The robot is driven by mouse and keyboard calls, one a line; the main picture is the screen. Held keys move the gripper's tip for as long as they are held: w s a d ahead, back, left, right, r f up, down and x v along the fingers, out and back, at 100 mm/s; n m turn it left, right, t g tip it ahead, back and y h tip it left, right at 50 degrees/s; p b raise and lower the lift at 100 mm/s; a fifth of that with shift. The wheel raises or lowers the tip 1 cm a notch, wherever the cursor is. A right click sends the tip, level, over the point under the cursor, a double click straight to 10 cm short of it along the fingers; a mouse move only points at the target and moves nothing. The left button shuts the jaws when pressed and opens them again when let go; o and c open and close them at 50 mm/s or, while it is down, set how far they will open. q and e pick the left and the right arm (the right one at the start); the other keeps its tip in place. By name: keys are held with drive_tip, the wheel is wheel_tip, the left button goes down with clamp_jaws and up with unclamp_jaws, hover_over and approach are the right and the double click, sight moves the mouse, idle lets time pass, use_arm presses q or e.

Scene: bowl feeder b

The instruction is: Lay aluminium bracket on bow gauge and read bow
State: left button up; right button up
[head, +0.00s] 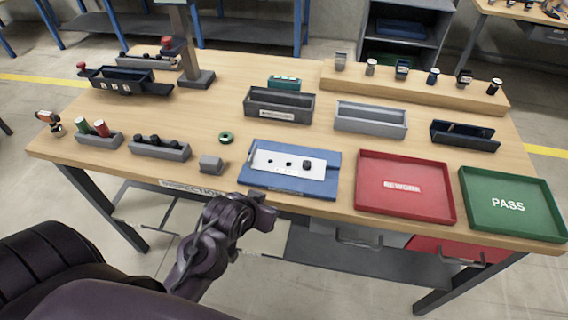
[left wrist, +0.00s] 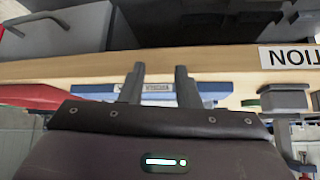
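A blue plate (head: 325,187) lies near the front edge of the table and looks like the bow gauge. A white panel (head: 275,160) with dark spots and a small black knob is on it. I cannot clearly pick out an aluminium bracket. A light grey bin (head: 371,119) stands behind the plate, its contents unclear. My left gripper (head: 262,212) is in front of the table edge, below and left of the plate. In the left wrist view its two fingers (left wrist: 160,80) are apart with nothing between them. My right gripper is out of view.
A red REWORK tray (head: 406,211) and a green PASS tray (head: 509,230) lie at the right front. A small grey block (head: 210,164) and a green ring (head: 226,137) are left of the plate. Dark bins and holders stand behind. A wooden riser (head: 415,88) carries several small items.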

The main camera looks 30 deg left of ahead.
sight(253, 151)
use_arm(q)
drive_tip(key=w+a+r+t, duration=0.1)
drive_tip(key=a, duration=0.1)
drive_tip(key=w+a+r+n+t+y, duration=0.1)
drive_tip(key=w, duration=0.1)
drive_tip(key=shift+w+a+r+t, duration=0.2)
drive_tip(key=shift+a+t, duration=0.2)
drive_tip(key=a+t, duration=0.1)
drive_tip(key=w+a+r+n+t+y, duration=0.1)
drive_tip(key=a, duration=0.1)
drive_tip(key=w+a+r+y, duration=0.1)
drive_tip(key=shift+a+r+n+t, duration=0.1)
drive_tip(key=shift+a+n+t, duration=0.05)
drive_tip(key=shift+n+t, duration=0.25)
drive_tip(key=shift+w+a, duration=0.2)
drive_tip(key=shift+w, duration=0.1)
drive_tip(key=x, duration=0.2)
drive_tip(key=p+x, duration=0.1)
drive_tip(key=x, duration=0.1)
drive_tip(key=p+x, duration=0.1)
drive_tip(key=x, duration=0.1)
drive_tip(key=shift+w+a+r, duration=0.1)
drive_tip(key=shift+w+r, duration=0.15)
drive_tip(key=shift+w, duration=0.3)
drive_tip(key=shift+w+f, duration=0.2)
drive_tip(key=shift+w, duration=0.05)
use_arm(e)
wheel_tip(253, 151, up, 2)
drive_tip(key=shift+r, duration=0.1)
